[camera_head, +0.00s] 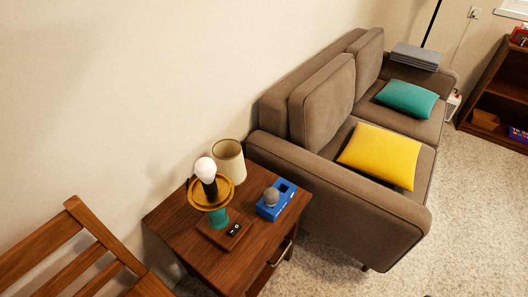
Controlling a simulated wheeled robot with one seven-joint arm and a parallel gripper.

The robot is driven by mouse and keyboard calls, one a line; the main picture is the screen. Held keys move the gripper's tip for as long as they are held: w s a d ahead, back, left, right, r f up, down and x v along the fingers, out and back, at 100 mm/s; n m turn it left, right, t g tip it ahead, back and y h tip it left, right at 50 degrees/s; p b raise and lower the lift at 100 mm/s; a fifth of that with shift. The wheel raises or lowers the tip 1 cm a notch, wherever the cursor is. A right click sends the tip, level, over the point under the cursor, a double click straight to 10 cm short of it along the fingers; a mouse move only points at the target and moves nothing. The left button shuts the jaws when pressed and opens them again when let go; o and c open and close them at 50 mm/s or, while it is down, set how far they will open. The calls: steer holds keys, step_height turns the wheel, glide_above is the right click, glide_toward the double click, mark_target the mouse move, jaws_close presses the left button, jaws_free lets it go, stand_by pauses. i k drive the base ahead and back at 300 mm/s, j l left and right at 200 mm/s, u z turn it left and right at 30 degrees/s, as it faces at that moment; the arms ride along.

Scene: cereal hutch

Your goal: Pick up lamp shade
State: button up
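The lamp shade (230,160) is a beige, open-topped drum. It appears behind the bare lamp on the wooden side table (177,220), close to the wall and the sofa arm. The lamp's lower part partly covers it, so its contact with the table is not clear. The lamp has a white bulb (205,169) on a black socket, a round yellow-brown disc (211,193) and a green stem (219,218). My gripper is not in view.
A blue box (268,211) with a grey ball (271,196) sits right of the lamp. A brown sofa (330,212) stands against the table's right side. A wooden slatted seat (90,236) is at the left. Carpet (480,215) is clear at the right.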

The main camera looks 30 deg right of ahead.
mark_target(228, 154)
steer(key=i+l+z, duration=0.2)
steer(key=i+z, duration=0.2)
steer(key=i+l+z, duration=0.1)
steer(key=i+z, duration=0.35)
steer(key=k, duration=0.05)
